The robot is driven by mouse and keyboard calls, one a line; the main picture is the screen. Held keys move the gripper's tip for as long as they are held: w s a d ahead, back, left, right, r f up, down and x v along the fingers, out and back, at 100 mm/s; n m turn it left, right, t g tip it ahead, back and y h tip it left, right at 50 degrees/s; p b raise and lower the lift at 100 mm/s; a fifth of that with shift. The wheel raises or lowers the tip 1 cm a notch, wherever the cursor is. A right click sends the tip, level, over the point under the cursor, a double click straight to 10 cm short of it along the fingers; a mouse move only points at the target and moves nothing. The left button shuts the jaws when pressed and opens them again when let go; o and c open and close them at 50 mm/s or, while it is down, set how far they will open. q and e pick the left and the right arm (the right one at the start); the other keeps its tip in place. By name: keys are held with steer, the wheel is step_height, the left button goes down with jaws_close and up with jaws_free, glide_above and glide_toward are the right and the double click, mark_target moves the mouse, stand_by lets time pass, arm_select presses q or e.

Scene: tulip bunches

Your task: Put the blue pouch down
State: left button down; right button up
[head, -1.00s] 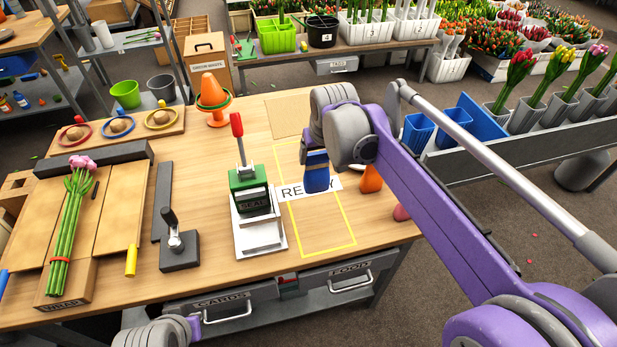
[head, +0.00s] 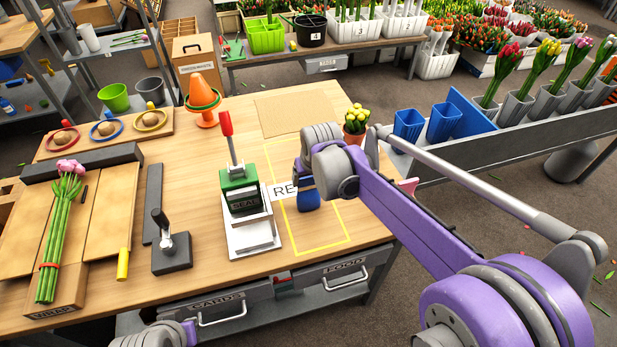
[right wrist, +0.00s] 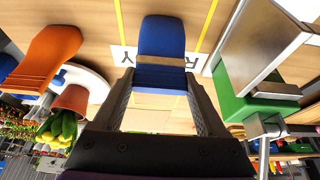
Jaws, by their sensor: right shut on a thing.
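The blue pouch (head: 308,195) is in my right gripper (head: 310,178), over the yellow outlined area (head: 324,246) of the table. In the right wrist view the blue pouch (right wrist: 162,38) sits between the two fingers of my right gripper (right wrist: 161,78), which is shut on its brown-banded end. I cannot tell whether the pouch touches the table. It partly covers the white ready label (head: 281,191). My left gripper's jaws are outside the view; only part of my left arm shows at the bottom edge.
A green sealing press (head: 240,190) stands just left of the outline. A potted yellow plant (head: 356,121) is behind my right arm. An orange pouch (right wrist: 45,55) lies near the blue one. Tulips (head: 62,215) lie on the wrapping board at left. The outline's near end is clear.

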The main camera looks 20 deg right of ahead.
steer(key=o, duration=1.5)
steer(key=shift+f, duration=0.1)
steer(key=shift+r, duration=0.25)
steer(key=p+v, duration=0.1)
steer(key=v, duration=1.1)
steer(key=shift+t, duration=0.3)
steer(key=s+d+f, duration=0.1)
steer(key=s+f, duration=0.3)
steer(key=s, duration=0.3)
steer(key=s+f, duration=0.5)
steer(key=s, duration=0.3)
steer(key=s+d+f, duration=0.1)
steer(key=s+f, duration=0.4)
steer(key=s, duration=0.3)
steer(key=shift+s+d, duration=0.1)
steer(key=shift+d, duration=0.25)
steer(key=shift+r, duration=0.1)
steer(key=shift+w+r+p, duration=0.3)
steer(key=shift+r+p, duration=0.4)
steer(key=shift+r, duration=0.1)
